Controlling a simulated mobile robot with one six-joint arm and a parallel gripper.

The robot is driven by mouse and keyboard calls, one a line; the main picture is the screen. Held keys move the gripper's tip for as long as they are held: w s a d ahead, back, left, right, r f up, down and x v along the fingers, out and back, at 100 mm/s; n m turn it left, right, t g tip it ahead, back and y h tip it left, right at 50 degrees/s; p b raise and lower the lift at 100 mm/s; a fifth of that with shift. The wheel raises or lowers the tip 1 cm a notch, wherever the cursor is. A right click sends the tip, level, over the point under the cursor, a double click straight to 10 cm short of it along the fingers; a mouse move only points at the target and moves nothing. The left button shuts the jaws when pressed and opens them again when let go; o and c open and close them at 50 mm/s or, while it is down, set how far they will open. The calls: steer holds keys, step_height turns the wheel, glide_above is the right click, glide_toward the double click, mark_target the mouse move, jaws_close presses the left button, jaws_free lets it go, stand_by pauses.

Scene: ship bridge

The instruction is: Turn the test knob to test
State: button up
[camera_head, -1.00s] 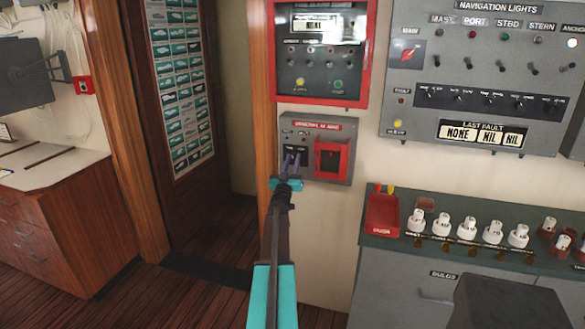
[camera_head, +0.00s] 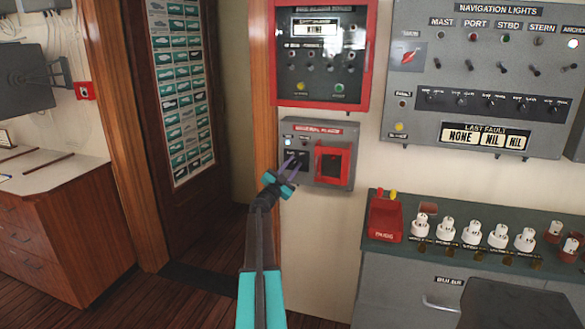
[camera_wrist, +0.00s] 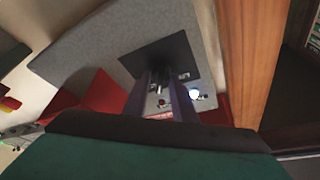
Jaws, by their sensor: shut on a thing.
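The grey general alarm panel (camera_head: 316,126) hangs on the wall, with a red-covered box (camera_head: 331,164) on its right half and a black plate (camera_head: 297,157) on its left half. The test knob (camera_wrist: 158,74) shows as a small metallic piece on the black plate in the wrist view, between my fingers. My gripper (camera_head: 289,163) reaches the black plate from below and is shut on the knob, its fingers turned at a slant. The fingers hide most of the knob in the head view. A white lamp (camera_head: 289,142) glows on the panel's upper left; it also glows in the wrist view (camera_wrist: 194,94).
A red-framed alarm panel (camera_head: 321,55) is directly above. The navigation lights panel (camera_head: 480,75) is to the right. A counter with several white bulbs (camera_head: 472,233) and a red bin (camera_head: 385,220) stands lower right. A wooden door post (camera_head: 263,85) is close on the left.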

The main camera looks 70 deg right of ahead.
steer(key=shift+r+m, duration=0.15)
steer(key=shift+m, duration=0.15)
steer(key=o, duration=1)
steer(key=shift+d, duration=0.1)
steer(key=shift+o, duration=0.2)
steer(key=shift+a+f, duration=0.2)
steer(key=b+v, duration=0.2)
steer(key=v, duration=1.1)
steer(key=shift+a+b, duration=0.25)
steer(key=shift+b, duration=0.05)
steer(key=shift+w, duration=0.1)
